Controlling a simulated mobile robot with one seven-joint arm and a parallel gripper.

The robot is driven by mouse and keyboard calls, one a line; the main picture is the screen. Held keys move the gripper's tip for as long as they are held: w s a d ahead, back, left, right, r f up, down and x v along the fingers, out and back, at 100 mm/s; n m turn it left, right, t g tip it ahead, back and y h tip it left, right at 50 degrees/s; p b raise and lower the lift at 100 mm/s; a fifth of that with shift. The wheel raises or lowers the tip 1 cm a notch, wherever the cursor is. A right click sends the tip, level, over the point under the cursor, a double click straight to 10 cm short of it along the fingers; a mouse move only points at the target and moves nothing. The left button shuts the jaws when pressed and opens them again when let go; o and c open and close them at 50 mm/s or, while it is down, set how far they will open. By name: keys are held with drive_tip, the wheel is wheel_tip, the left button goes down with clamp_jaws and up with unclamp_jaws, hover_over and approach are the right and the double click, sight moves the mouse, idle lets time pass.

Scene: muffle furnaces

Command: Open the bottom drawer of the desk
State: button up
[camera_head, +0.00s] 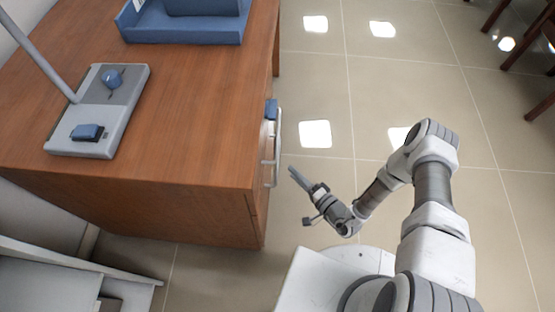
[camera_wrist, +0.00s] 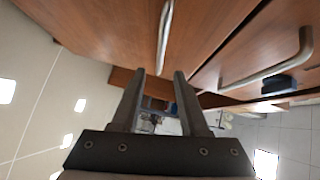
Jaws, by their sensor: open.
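The wooden desk (camera_head: 170,115) fills the left of the head view, with its drawer front edge-on at its right side. A metal drawer handle (camera_head: 276,150) sticks out there. In the wrist view, two drawer fronts show: one with a handle (camera_wrist: 270,72) at the right, and one nearer the floor with a handle (camera_wrist: 165,35) at upper centre, which looks like the lower drawer. The drawers look shut. My gripper (camera_head: 292,177) is open and empty, just right of the drawer front. In the wrist view its fingers (camera_wrist: 159,75) point along the front; contact is not clear.
A blue object (camera_head: 271,109) is at the drawer side, near the upper handle. A grey lamp base (camera_head: 100,108) and blue tray (camera_head: 185,30) stand on the desk. A white shelf (camera_head: 60,260) is at lower left. Tiled floor (camera_head: 400,70) right of the desk is clear; dark chair legs are at upper right.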

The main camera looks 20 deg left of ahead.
drive_tip(key=b+x, duration=0.2)
drive_tip(key=x, duration=0.7)
drive_tip(key=shift+w+a+b, duration=0.1)
drive_tip(key=shift+a+b, duration=0.15)
drive_tip(key=shift+b, duration=0.05)
clamp_jaws()
idle(0.9)
